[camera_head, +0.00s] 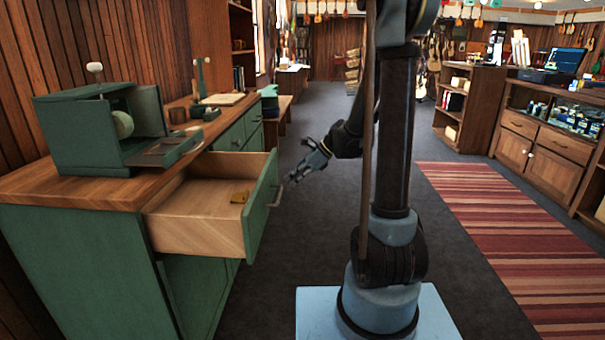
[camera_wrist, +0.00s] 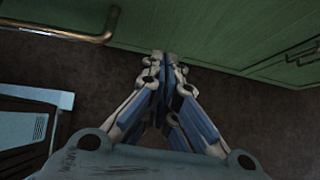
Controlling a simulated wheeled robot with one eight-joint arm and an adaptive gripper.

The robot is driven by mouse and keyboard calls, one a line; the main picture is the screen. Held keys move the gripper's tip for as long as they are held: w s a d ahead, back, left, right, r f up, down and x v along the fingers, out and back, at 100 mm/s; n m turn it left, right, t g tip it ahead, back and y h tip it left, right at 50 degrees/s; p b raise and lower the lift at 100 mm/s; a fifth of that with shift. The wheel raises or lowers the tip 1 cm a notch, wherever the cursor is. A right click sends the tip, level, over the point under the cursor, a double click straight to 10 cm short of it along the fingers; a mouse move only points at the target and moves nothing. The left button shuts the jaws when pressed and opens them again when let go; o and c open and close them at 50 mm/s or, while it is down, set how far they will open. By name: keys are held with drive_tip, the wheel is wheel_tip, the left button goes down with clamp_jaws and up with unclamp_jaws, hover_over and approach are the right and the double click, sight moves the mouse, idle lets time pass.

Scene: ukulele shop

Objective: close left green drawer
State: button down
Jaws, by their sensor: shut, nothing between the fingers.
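The left green drawer (camera_head: 262,208) is pulled out of the green cabinet with the wooden top. My gripper (camera_head: 288,180) is shut and empty, just to the right of the drawer front. In the wrist view my gripper's fingertips (camera_wrist: 165,57) are together near a green panel (camera_wrist: 200,25). A brass-coloured bar handle (camera_wrist: 60,32) shows at upper left there. Whether the fingertips touch the panel I cannot tell.
A green box-shaped device (camera_head: 100,125) stands on the wooden cabinet top (camera_head: 75,187). Shut green drawers (camera_head: 240,132) lie farther along the cabinet. Dark floor is clear beyond my arm. A striped red rug (camera_head: 510,240) and wooden cabinets (camera_head: 545,145) are at right.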

drive_tip(key=shift+w+a+r, duration=0.1)
drive_tip(key=shift+a, duration=1.65)
